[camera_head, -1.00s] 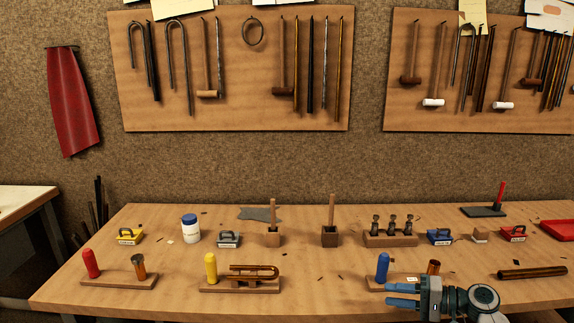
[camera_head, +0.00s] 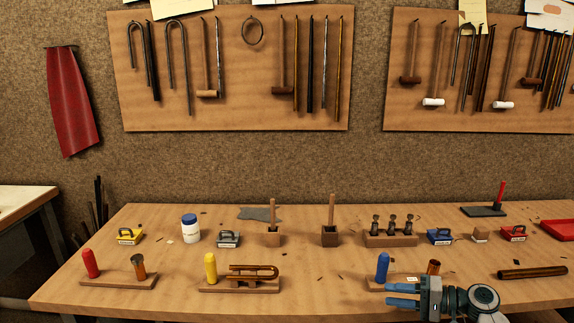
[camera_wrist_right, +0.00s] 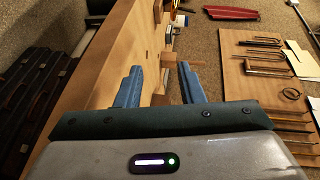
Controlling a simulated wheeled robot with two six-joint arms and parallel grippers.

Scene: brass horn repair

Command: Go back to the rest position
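My right gripper (camera_head: 402,295) is at the front edge of the bench, low on the right in the head view, in front of the wooden stand with the blue peg (camera_head: 382,267). In the right wrist view my right gripper (camera_wrist_right: 160,84) has its two blue fingers spread apart with nothing between them. Part of the stand and the copper cup (camera_head: 433,267) is hidden behind it. My left gripper is not in the head view.
The workbench (camera_head: 330,290) holds a red-peg stand (camera_head: 115,281), a yellow-peg stand (camera_head: 245,286), a white jar (camera_head: 190,229) and several small blocks along the back. A dark brown tube (camera_head: 532,273) lies at the right. Bare bench lies between the stands.

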